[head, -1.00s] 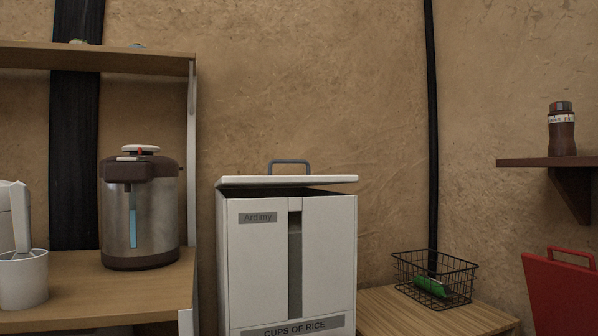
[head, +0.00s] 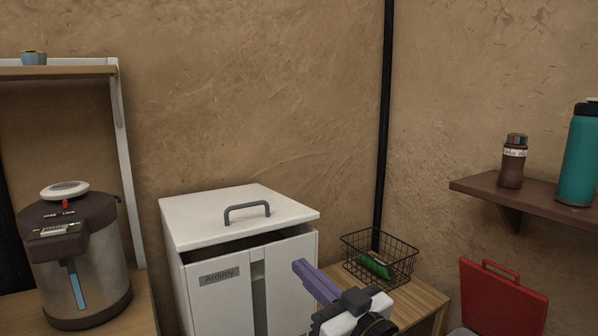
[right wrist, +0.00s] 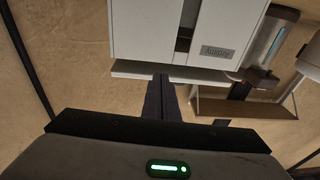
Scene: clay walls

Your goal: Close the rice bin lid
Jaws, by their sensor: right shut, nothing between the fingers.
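The rice bin (head: 215,309) is a white box with a grey "Ardimy" label and a narrow strip down its front. Its white lid (head: 190,221), with a grey handle (head: 247,210), is ajar, with a dark gap under its front edge. My right gripper (head: 302,268) is shut and empty, in front of the bin's right side, below the lid edge in the picture. In the right wrist view the bin (right wrist: 150,28) appears upside down, with the lid edge (right wrist: 135,70) near my shut fingers (right wrist: 162,90). Contact cannot be told. My left gripper is not in view.
A hot-water dispenser (head: 95,262) stands on a wooden shelf unit left of the bin. A wire basket (head: 400,262) with a green item sits on a low wooden table (head: 425,300) to the right. A wall shelf (head: 480,190) holds bottles. A red object (head: 500,300) is at lower right.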

